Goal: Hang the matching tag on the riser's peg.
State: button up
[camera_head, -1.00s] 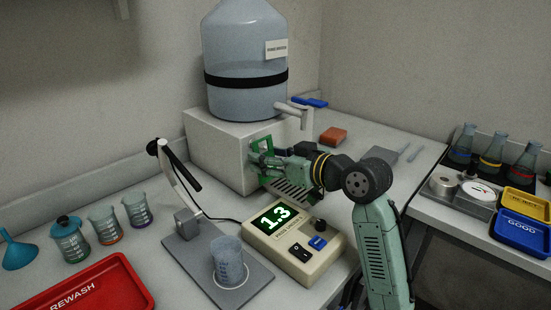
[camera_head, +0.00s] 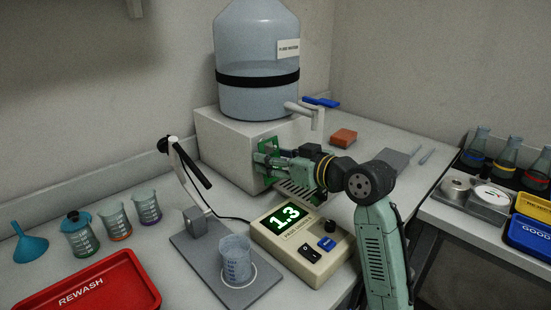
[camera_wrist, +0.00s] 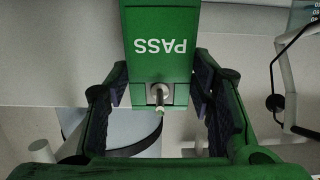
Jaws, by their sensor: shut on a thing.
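The white riser (camera_head: 225,148) stands under the big water bottle. My gripper (camera_head: 265,162) is at the riser's front face. The peg appears to pass through the hole. In the head view the fingers largely hide the tag and the peg.
The bottle's spigot (camera_head: 305,110) hangs above my wrist. A meter (camera_head: 300,255) reading 1.3 and a stand with a beaker (camera_head: 237,262) are in front of the riser. A red REWASH tray (camera_head: 85,288) is at front left. Flasks and yellow and blue trays (camera_head: 530,235) are at right.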

jog(key=o, duration=0.8)
